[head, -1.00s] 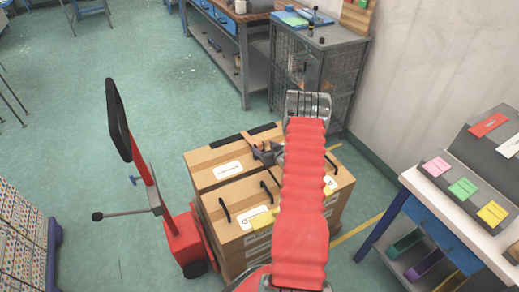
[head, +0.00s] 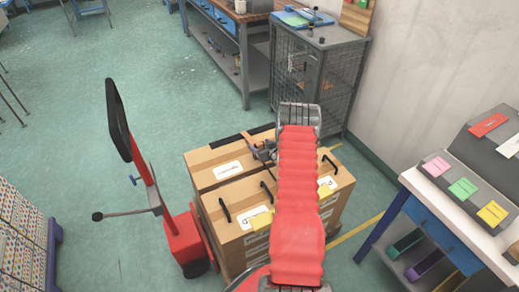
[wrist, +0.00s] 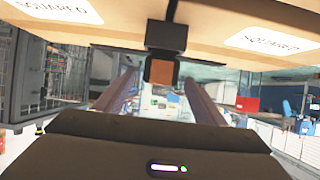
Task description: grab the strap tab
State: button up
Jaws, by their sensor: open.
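The strap tab (wrist: 162,73) is a small brown-orange piece hanging from a black block (wrist: 166,37) on a dark strap in the wrist view. My gripper (wrist: 160,88) is open, with one finger on each side of the tab in the picture. A clear gap shows between each finger and the tab; I cannot tell how far apart they are in depth. In the head view my gripper (head: 262,150) is small and dark above the boxes, left of my red-sleeved arm. The tab cannot be made out there.
Cardboard boxes (head: 240,210) with black handles and white labels stand beside a red hand truck (head: 182,240). A wire cage cabinet (head: 310,80) stands behind them. A bench (head: 425,185) with coloured cards is at the right. Open green floor lies to the left.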

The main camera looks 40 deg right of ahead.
jog(key=shift+c, duration=0.6)
jog(key=c, duration=1.1)
jog(key=shift+c, duration=0.2)
jog(key=shift+r, duration=5)
